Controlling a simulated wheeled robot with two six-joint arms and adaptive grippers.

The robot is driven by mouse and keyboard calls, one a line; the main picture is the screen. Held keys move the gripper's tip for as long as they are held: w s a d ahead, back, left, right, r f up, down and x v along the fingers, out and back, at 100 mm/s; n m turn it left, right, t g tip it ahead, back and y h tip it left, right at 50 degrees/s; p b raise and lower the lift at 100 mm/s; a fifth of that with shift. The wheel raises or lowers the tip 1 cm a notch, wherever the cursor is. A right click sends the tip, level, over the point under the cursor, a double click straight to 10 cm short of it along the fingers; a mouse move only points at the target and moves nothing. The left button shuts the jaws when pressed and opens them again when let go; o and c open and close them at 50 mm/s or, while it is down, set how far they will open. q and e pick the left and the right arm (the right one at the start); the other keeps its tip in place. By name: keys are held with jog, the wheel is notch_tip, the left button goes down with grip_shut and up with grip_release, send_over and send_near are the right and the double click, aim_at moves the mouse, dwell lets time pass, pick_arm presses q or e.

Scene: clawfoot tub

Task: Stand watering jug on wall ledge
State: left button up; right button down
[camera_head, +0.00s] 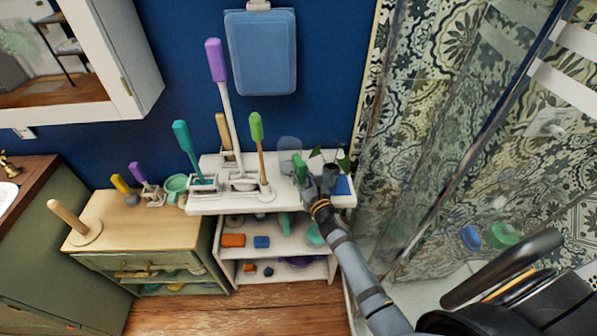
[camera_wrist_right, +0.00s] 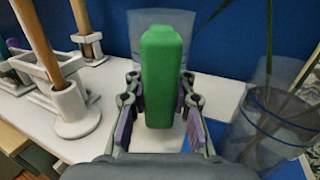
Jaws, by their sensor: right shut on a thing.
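My right gripper (camera_head: 305,183) is over the right part of the white shelf top (camera_head: 215,204). It is shut on a green, upright, block-like thing (camera_head: 300,168), which also shows between its fingers in the right wrist view (camera_wrist_right: 163,75). I see only this tall rounded part, with no clear spout, so I cannot tell whether it is the watering jug. My left gripper is not in view.
A clear cup (camera_head: 290,146) stands behind the green thing. A glass shower screen is at right.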

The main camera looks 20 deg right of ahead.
jog(key=shift+f+b, duration=0.6)
jog(key=shift+b, duration=0.05)
dwell(0.9)
jog(key=c, duration=1.1)
grip_release()
jog(key=shift+o, duration=0.2)
jog(key=c, duration=0.4)
jog(key=shift+o, duration=0.2)
jog(key=shift+s, duration=0.2)
